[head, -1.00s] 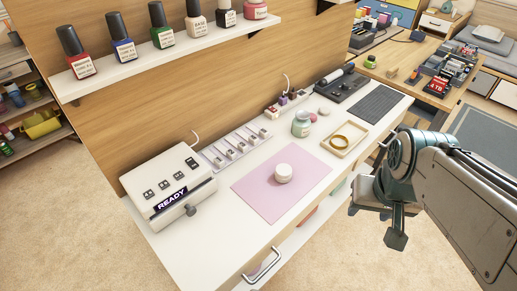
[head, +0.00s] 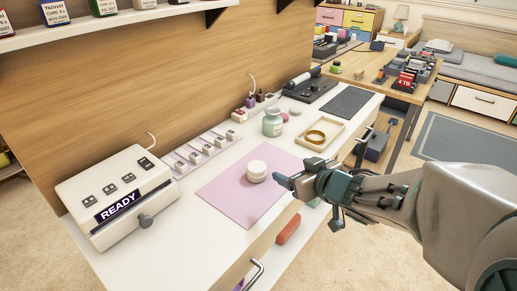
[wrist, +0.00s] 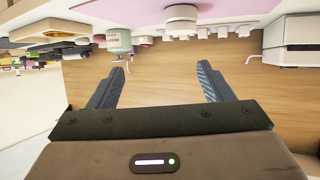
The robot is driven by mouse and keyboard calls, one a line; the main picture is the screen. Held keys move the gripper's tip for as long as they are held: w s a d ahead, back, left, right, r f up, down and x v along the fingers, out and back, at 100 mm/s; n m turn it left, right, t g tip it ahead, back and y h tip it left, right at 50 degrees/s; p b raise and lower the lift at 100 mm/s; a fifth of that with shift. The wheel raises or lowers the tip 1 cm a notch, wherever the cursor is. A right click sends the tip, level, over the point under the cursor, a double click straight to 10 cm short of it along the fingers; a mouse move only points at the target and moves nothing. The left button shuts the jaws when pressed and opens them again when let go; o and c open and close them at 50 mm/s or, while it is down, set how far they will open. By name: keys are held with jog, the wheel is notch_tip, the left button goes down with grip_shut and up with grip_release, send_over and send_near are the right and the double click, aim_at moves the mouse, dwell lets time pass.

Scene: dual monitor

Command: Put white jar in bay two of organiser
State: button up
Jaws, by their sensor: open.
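The white jar (head: 257,172) stands upright on a pink mat (head: 225,195) on the white desk. It also shows at the top of the upside-down wrist view (wrist: 181,12). My gripper (head: 308,200) is to the right of the jar, near the desk's front edge, apart from it. In the wrist view my gripper (wrist: 160,72) is open, with nothing between its fingers. A long pale rack (head: 195,152) with several small pieces lies behind the mat; I cannot tell whether it is the organiser. No bay numbers are readable.
A white machine reading READY (head: 118,195) stands left of the mat. A green jar (head: 272,124) and a wooden tray (head: 328,143) holding a ring stand right of it. A wall shelf (head: 120,20) with bottles overhangs the back. Below the desk front are a handle and a red item (head: 288,229).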

aim_at(259, 168)
jog(key=shift+s+a+f+n+g+y, duration=0.15)
jog(key=shift+s+a+f+y, duration=0.05)
jog(key=shift+a+f+y, duration=0.2)
jog(key=shift+s+a+f+n+g+y, duration=0.15)
jog(key=shift+a+f+y, duration=0.1)
jog(key=shift+a, duration=0.2)
jog(key=shift+w+a, duration=0.1)
jog(key=shift+a, duration=0.1)
jog(key=shift+w+a+f+p, duration=0.1)
jog(key=shift+w+a+p, duration=0.35)
jog(key=shift+p, duration=0.55)
jog(key=shift+w+a+f+p, duration=0.25)
jog(key=shift+w+f+p, duration=0.1)
jog(key=shift+w+p, duration=0.2)
jog(key=x, duration=0.4)
jog(key=shift+w+a+f+b, duration=0.1)
jog(key=shift+w+f+b, duration=0.05)
jog(key=shift+f+b, duration=0.2)
jog(key=shift+w+a+f, duration=0.15)
jog(key=shift+w+a, duration=0.2)
jog(key=shift+w, duration=0.1)
jog(key=b+x, duration=0.2)
jog(key=x, duration=0.2)
jog(key=shift+a+f, duration=0.2)
jog(key=shift+f, duration=0.15)
jog(key=shift+w+a, duration=0.15)
jog(key=shift+w, duration=0.15)
